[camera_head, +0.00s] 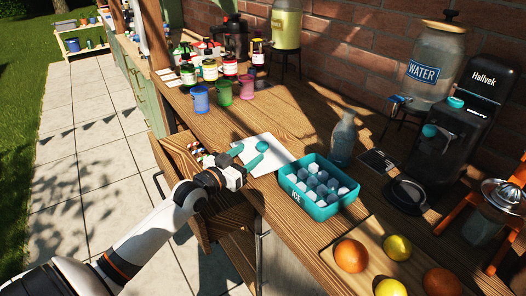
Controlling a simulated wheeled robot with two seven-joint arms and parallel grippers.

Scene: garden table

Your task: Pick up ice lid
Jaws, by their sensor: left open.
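The ice lid (277,153) is a flat white panel with a round teal knob, lying on the wooden table left of the ice box. The ice box (321,211) is teal, open at the top, marked ICE and filled with pale ice pieces. My left gripper (250,154) is open at the lid's left part, its teal fingers close to the knob. I cannot tell whether they touch the lid. Part of the lid is hidden behind the gripper. My right gripper is not in view.
A glass bottle (342,139) stands behind the ice box. Blue, green and pink cups (223,92) stand farther back. A wooden board (370,229) with oranges and lemons is in front at right. An open drawer (177,163) juts out below the table edge near my left arm.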

